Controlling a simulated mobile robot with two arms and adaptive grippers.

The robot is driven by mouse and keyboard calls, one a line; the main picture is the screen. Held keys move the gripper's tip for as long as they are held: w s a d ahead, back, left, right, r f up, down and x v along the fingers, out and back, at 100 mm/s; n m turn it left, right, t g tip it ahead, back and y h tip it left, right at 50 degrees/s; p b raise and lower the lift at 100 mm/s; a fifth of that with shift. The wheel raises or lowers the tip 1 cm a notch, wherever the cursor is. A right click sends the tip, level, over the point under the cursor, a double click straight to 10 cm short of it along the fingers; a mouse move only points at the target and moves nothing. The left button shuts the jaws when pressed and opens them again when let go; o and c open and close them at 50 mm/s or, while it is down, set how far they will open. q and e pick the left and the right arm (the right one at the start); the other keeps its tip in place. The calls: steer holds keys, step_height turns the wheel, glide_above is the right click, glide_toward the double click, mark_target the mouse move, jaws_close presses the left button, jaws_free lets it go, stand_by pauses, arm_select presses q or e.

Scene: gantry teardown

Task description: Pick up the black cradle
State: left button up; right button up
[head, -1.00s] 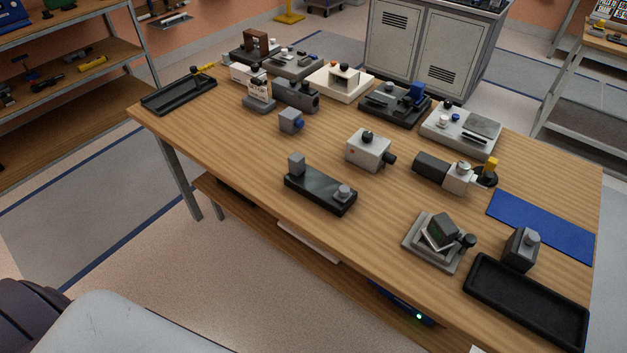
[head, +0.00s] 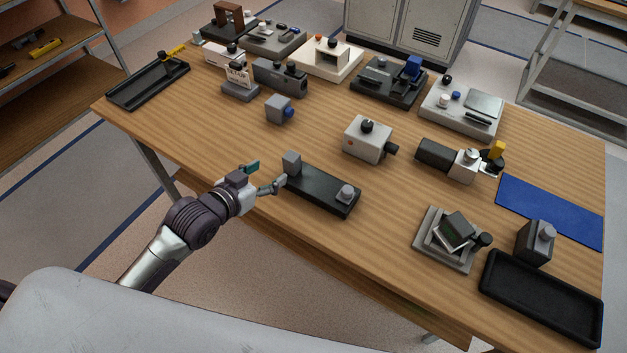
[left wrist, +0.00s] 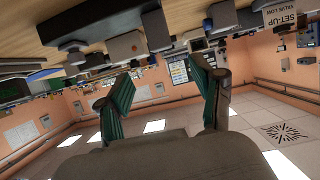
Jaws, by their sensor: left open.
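The black cradle (head: 318,192) appears to be the long dark base near the table's front edge in the head view. A grey block stands on its left end and a grey round knob on its right end. My left gripper (head: 264,177) is open and empty, just left of the cradle's block end, with a small gap seeming to remain. In the left wrist view my two green-padded fingers (left wrist: 163,98) are spread with nothing between them. The tabletop shows upside down along the top there, with a dark part that may be the cradle. My right gripper is not in view.
On the wooden table (head: 230,140) are a grey cube with a blue knob (head: 279,109), a light grey box (head: 367,140), a stacked grey fixture (head: 447,239) and an empty black tray (head: 540,297). Bare wood lies around the cradle.

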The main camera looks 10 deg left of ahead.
mark_target(290, 157)
arm_select(q)
steer(key=x, duration=1.1)
steer(key=shift+w+a+p, duration=0.1)
steer(key=shift+w+p, duration=0.05)
steer(key=shift+p, duration=0.25)
steer(key=shift+c, duration=0.4)
jaws_close()
